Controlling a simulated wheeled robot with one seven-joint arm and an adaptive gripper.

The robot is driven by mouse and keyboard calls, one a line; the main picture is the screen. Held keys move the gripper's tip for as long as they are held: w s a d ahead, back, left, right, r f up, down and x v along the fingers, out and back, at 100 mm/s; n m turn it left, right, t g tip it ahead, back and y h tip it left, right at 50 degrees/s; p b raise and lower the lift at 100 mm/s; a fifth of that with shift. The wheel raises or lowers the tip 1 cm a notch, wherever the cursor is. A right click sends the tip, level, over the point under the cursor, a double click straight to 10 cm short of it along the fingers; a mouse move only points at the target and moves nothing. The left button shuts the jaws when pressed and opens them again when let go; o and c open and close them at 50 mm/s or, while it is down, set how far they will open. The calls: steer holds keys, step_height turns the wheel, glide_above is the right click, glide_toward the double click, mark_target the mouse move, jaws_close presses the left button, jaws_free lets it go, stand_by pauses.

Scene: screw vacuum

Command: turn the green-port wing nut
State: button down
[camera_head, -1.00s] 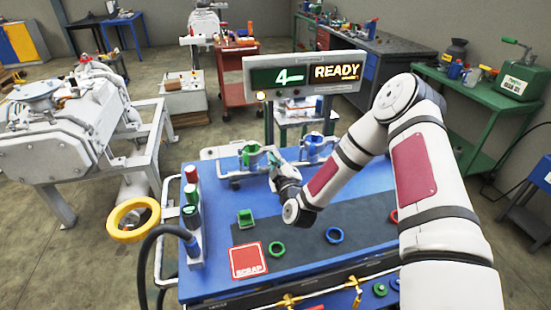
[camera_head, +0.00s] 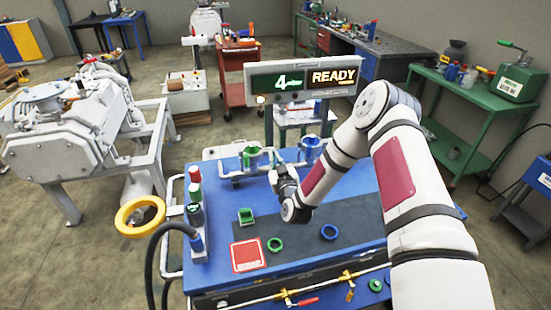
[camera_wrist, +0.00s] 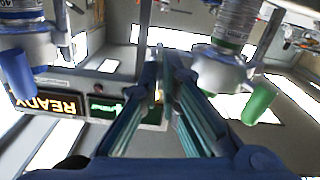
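The green port (camera_head: 251,158) stands at the back left of the blue table, with a green part on its metal body. In the wrist view a green wing (camera_wrist: 260,103) sticks out from the metal fitting (camera_wrist: 220,68) on the right; this looks like the green-port wing nut. My gripper (camera_head: 274,160) is just right of the green port in the head view. In the wrist view my gripper (camera_wrist: 158,62) has a narrow gap between its fingers, with nothing seen held. It is apart from the green wing, which lies to its right.
The blue port (camera_head: 311,149) is close on the right; its blue wing (camera_wrist: 18,70) shows in the wrist view. A sign (camera_head: 305,77) reading READY stands behind. A green block (camera_head: 246,216), green ring (camera_head: 275,244), blue ring (camera_head: 329,232) and red scrap square (camera_head: 246,256) lie in front.

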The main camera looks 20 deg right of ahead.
steer(key=shift+d+m+p, duration=0.1)
steer(key=shift+m+p, duration=0.85)
steer(key=shift+m, duration=2.85)
steer(key=shift+f, duration=0.1)
steer(key=c, duration=1.8)
jaws_free()
steer(key=s, duration=1.2)
